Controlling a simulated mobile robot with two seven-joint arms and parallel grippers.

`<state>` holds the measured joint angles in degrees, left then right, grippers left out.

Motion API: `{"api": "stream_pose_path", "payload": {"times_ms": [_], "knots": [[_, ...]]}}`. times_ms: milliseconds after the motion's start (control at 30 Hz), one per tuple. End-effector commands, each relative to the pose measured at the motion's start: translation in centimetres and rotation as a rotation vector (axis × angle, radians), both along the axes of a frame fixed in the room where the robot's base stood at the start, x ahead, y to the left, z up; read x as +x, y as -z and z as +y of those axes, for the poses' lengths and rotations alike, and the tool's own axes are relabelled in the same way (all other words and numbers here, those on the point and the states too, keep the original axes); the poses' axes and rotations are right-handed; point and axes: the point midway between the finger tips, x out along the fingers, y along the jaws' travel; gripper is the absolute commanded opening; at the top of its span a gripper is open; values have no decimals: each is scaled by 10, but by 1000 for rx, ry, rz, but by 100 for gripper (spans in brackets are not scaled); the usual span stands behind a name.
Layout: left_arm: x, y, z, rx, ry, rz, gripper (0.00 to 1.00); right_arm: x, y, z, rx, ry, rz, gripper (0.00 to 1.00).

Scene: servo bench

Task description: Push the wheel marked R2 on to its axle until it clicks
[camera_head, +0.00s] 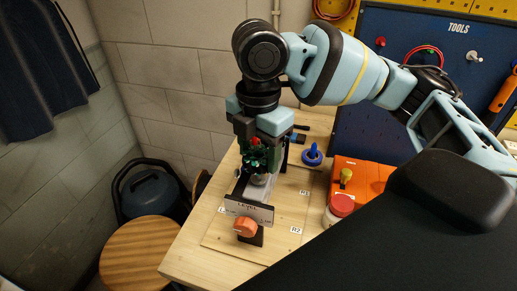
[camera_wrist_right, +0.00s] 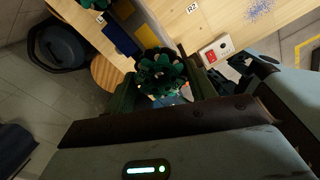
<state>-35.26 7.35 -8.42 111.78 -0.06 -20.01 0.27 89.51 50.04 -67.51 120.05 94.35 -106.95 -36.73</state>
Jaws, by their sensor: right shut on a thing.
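My right gripper (camera_head: 258,150) reaches down over the left part of the bench. It is shut on a dark green wheel with tan parts (camera_wrist_right: 160,72), which sits between the two fingers in the right wrist view. Green also shows under the gripper in the head view. I cannot read a mark on this wheel. A label R2 (camera_head: 295,230) lies on the board below and right of the gripper. It also shows at the top of the right wrist view (camera_wrist_right: 192,8). The axle is not clearly visible. My left gripper is not in view.
A plate with lettering (camera_head: 250,210) and an orange knob (camera_head: 245,227) stand near the bench's front edge. A blue ring-shaped thing (camera_head: 312,155) and an orange box with a red button (camera_head: 341,204) stand to the right. A round wooden stool (camera_head: 143,252) is left of the bench.

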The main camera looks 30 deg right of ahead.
Motion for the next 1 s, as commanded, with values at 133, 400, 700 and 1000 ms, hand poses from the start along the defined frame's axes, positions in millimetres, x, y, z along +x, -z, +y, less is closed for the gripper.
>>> {"api": "stream_pose_path", "payload": {"times_ms": [133, 400, 700, 1000], "knots": [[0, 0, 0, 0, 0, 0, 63, 0, 4, 0, 0, 0, 1, 28], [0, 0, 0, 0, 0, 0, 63, 0, 12, 0, 0, 0, 1, 28], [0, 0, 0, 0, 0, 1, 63, 0, 19, 0, 0, 0, -1, 28], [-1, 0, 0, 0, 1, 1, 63, 0, 19, 0, 0, 0, -1, 28]]}}
